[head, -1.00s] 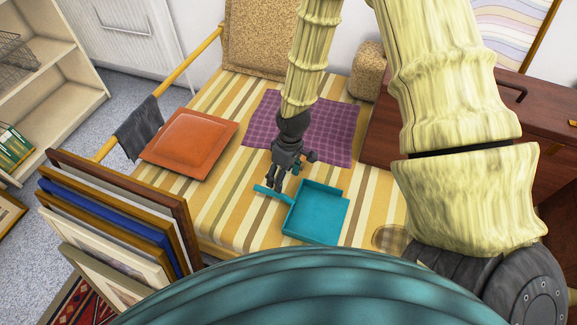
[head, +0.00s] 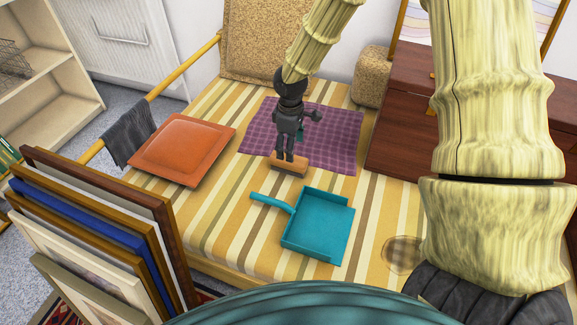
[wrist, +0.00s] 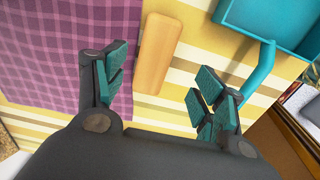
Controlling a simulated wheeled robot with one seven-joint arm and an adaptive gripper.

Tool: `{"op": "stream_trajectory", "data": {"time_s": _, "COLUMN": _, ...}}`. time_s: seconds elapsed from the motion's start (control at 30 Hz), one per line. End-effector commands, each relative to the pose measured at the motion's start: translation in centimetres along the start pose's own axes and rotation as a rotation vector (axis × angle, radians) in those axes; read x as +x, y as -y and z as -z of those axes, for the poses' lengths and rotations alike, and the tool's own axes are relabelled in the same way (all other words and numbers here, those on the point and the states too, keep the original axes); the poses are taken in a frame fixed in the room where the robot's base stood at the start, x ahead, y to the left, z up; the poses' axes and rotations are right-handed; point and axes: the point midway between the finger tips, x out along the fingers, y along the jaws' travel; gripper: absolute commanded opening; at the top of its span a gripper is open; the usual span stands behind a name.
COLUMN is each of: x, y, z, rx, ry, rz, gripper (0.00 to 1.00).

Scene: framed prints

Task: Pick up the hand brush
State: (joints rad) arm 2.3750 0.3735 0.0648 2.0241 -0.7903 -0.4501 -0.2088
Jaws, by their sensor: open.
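The hand brush (head: 290,167) shows as a light wooden block lying on the striped bed cover, at the near edge of the purple checked cloth. No bristles show. It also shows in the wrist view (wrist: 156,55), at upper middle. My gripper (head: 285,157) is open and points down over the brush; its fingertips overlap the brush's upper edge in the head view. In the wrist view my gripper (wrist: 160,85) has its teal-padded fingers spread, one on each side of the brush's line, with nothing between them. Whether a finger touches the brush cannot be told.
A teal dustpan (head: 319,226) lies just nearer than the brush, its handle pointing left. An orange cushion (head: 183,149) lies to the left. Framed prints (head: 105,215) lean at the near left. A dark wooden chest (head: 405,140) stands at the right.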

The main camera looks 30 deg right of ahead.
Motion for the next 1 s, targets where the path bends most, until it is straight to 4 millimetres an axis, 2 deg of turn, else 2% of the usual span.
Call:
{"op": "stream_trajectory", "data": {"time_s": 0.03, "x": 1.1, "y": 0.0, "z": 0.0, "rx": 0.000, "ry": 0.002, "rz": 0.001, "gripper": 0.70}}
{"op": "stream_trajectory", "data": {"time_s": 0.1, "x": 1.9, "y": 0.0, "z": 0.1, "rx": 0.000, "ry": 0.000, "rz": 0.001, "gripper": 0.70}}
{"op": "stream_trajectory", "data": {"time_s": 0.37, "x": 3.4, "y": -0.2, "z": 0.2, "rx": 0.000, "ry": -0.001, "rz": 0.001, "gripper": 0.70}}
{"op": "stream_trajectory", "data": {"time_s": 0.7, "x": 7.4, "y": -0.7, "z": 0.7, "rx": -0.002, "ry": 0.000, "rz": 0.001, "gripper": 0.70}}
{"op": "stream_trajectory", "data": {"time_s": 0.97, "x": 7.6, "y": -0.7, "z": 0.7, "rx": 0.000, "ry": -0.001, "rz": 0.000, "gripper": 0.70}}
{"op": "stream_trajectory", "data": {"time_s": 1.0, "x": 7.6, "y": -0.7, "z": 0.7, "rx": 0.000, "ry": -0.001, "rz": 0.000, "gripper": 0.66}}
